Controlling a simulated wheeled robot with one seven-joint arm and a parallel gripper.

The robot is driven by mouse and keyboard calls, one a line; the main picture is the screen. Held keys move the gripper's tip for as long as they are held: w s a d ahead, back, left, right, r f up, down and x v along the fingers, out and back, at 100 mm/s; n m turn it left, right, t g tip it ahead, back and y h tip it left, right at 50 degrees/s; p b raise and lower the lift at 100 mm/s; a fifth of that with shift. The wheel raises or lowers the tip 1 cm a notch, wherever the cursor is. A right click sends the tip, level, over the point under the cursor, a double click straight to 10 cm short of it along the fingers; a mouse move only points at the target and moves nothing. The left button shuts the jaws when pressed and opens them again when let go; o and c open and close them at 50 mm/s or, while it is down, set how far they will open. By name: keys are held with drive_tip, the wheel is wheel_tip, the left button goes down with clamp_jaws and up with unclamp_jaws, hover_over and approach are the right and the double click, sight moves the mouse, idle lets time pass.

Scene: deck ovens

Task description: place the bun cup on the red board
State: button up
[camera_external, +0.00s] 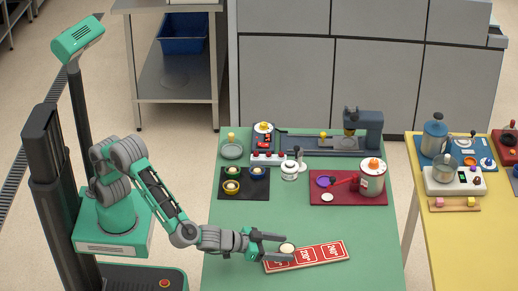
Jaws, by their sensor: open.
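A small round cup with a pale top (287,247), which looks like the bun cup, stands at the left part of a red board (333,251) with white lettering, near the front of the green table. My gripper (284,248) reaches in from the left, low over the board's left end. Its fingers are open, one on the far side and one on the near side of the cup. I cannot tell whether either finger touches the cup. The cup's lower part and the board's left end are partly hidden by my gripper.
A black board (245,193) with several small cups lies behind my gripper. A dark red board (320,201) with a large pot (372,177) is at the right. A blue-grey machine (363,130) stands at the back. The green table's front right is clear.

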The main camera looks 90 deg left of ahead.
drive_tip(key=shift+r, duration=0.25)
drive_tip(key=v, duration=1.2)
drive_tip(key=s+a+r+g+h+p, duration=0.1)
drive_tip(key=s+a+r+g+p, duration=0.2)
drive_tip(key=a, duration=0.7)
drive_tip(key=s+a+g+p, duration=0.4)
drive_tip(key=a, duration=0.6)
drive_tip(key=s+a+r+m+g+h+p, duration=0.1)
drive_tip(key=s+a+m+g+h+p, duration=0.1)
drive_tip(key=s, duration=0.8)
drive_tip(key=shift+s+a+r+g+p, duration=0.3)
drive_tip(key=shift+s+a, duration=0.1)
drive_tip(key=shift+a, duration=0.5)
